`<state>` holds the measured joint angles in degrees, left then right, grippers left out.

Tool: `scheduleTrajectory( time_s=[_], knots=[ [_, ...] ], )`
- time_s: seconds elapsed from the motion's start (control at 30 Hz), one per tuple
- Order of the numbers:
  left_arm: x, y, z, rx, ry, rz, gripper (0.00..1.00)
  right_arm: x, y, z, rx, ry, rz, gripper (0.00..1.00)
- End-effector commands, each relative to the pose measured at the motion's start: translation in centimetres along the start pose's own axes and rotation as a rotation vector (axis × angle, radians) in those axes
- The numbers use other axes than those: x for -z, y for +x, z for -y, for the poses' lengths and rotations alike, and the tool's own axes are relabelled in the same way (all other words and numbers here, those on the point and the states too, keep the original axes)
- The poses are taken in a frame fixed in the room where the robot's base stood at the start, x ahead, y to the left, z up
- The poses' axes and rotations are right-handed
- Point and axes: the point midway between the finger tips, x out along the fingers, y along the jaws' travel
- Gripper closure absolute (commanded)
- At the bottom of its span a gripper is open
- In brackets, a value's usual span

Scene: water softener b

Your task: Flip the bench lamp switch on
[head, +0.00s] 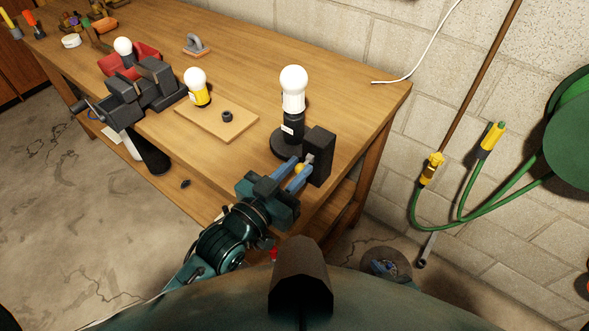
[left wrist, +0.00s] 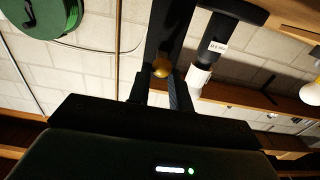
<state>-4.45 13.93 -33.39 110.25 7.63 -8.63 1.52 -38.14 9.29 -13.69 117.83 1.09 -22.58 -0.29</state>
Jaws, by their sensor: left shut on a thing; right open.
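The bench lamp (head: 294,128) stands upright near the bench's right end, with a round black base, a white label and a white bulb (head: 293,82). Its dark stem also shows, upside down, in the left wrist view (left wrist: 211,38). A black switch box (head: 320,150) stands beside the base. A yellow knob (head: 299,168) is at the box's near side and shows in the left wrist view (left wrist: 161,67). My left gripper (head: 297,172) has its blue fingers at the knob, shut on it. I cannot tell the switch position or whether the bulb is lit.
A wooden board (head: 216,122) carries a yellow-based bulb (head: 196,88) and a small dark ring. A black vise (head: 142,92) and a red bin (head: 146,53) are further left. A green hose (head: 480,217) hangs by the wall at right.

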Motion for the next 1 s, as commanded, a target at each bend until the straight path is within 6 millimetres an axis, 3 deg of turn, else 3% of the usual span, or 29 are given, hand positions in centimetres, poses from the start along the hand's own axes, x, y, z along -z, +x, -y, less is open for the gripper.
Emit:
scheduleTrajectory(
  time_s=[0.33, 0.47, 0.73, 1.0],
  knots=[
    [1.4, 0.1, 0.1, 0.001, 0.001, -0.013, 0.92, 0.9, -0.6, 0.1, 0.000, 0.001, 0.000, 0.58],
    [1.5, 0.2, 0.1, 0.001, 0.001, -0.010, 1.00, 1.2, -0.8, 0.1, 0.000, 0.001, 0.001, 0.58],
    [1.1, 0.1, 0.0, 0.000, 0.000, -0.003, 1.00, 1.1, -0.7, 0.1, 0.001, 0.000, 0.001, 0.58],
    [2.1, 0.3, 0.0, 0.000, 0.000, 0.000, 1.00, 2.1, -1.5, 0.1, 0.001, 0.000, 0.001, 0.58]
  ],
)
